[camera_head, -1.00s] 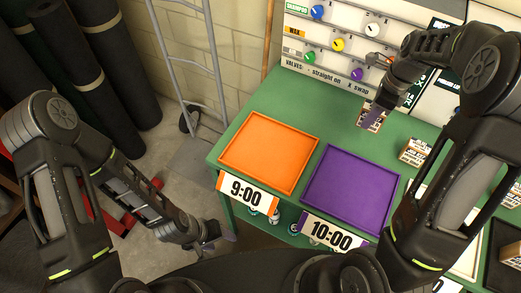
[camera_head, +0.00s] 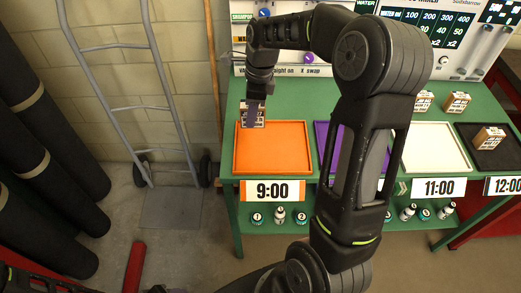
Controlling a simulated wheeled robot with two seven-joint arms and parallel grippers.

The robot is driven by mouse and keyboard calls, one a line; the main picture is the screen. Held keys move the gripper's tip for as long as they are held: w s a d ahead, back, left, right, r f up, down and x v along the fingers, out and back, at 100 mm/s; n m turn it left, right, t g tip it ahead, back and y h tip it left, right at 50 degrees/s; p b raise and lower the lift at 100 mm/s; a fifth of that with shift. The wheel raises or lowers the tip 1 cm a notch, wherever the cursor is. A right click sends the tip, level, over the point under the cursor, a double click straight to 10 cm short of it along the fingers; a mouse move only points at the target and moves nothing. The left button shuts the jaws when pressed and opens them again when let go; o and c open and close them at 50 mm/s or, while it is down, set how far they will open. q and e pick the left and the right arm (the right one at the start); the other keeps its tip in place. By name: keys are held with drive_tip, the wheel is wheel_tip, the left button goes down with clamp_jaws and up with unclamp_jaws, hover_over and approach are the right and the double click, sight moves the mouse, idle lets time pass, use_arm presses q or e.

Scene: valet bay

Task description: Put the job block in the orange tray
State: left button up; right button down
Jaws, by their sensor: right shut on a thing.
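The job block (camera_head: 246,121), a small wood-coloured block with a printed label, is held in my right gripper (camera_head: 254,112). My right gripper points down and is shut on it. The block appears over the back left part of the orange tray (camera_head: 284,152), overlapping its back edge in the picture; I cannot tell how high above the tray it is. The orange tray is empty and has a 9:00 label on its front. My left gripper is not in view.
The purple tray (camera_head: 320,160) is partly hidden by my right arm. A white tray (camera_head: 430,150) and a black tray (camera_head: 505,157) stand further right. One labelled block (camera_head: 488,139) lies in the black tray; two more stand behind. A hand truck (camera_head: 128,108) leans at left.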

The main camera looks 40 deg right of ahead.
drive_tip(key=shift+d+f, duration=0.15)
drive_tip(key=shift+d, duration=0.2)
drive_tip(key=shift+a+f, duration=0.2)
drive_tip(key=shift+f, duration=0.15)
wheel_tip(320, 180, down, 6)
drive_tip(key=shift+d+r+p, duration=0.1)
drive_tip(key=shift+r+p, duration=0.15)
drive_tip(key=shift+p, duration=0.2)
wheel_tip(320, 180, down, 3)
drive_tip(key=shift+f+p, duration=0.1)
drive_tip(key=shift+p, duration=0.25)
drive_tip(key=shift+f, duration=0.25)
